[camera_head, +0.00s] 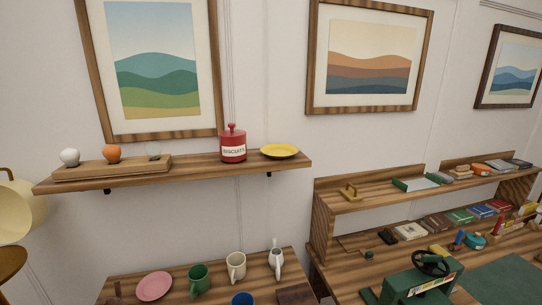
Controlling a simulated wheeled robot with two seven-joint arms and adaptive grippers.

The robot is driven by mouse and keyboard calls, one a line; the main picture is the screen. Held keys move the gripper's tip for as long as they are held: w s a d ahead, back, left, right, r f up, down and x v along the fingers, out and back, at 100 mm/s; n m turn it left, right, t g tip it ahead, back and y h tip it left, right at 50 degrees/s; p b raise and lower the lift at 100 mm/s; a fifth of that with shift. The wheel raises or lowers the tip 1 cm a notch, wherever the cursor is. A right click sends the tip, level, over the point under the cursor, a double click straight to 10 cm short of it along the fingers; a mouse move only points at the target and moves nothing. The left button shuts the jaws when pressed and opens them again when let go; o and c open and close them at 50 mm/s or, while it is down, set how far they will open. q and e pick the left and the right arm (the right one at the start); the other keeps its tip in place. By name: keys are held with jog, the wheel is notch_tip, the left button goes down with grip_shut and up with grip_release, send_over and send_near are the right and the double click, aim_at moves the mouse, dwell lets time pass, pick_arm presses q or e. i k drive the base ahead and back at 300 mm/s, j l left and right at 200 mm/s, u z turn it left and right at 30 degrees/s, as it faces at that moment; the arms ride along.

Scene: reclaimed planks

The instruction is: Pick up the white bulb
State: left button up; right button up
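The white bulb (70,157) stands at the left end of a wooden block (112,170) on the wall shelf (196,169). It is round with a dark base. An orange bulb (112,153) and a clear bulb (153,150) stand to its right on the same block. Neither of my grippers shows in the head view.
A red biscuit tin (233,144) and a yellow plate (279,151) share the shelf. A cream lamp shade (16,209) stands close by at the left. Below, a table holds a pink plate (154,286) and several mugs. A desk (350,276) with books is at right.

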aim_at(70, 157)
jog(key=u, duration=1.4)
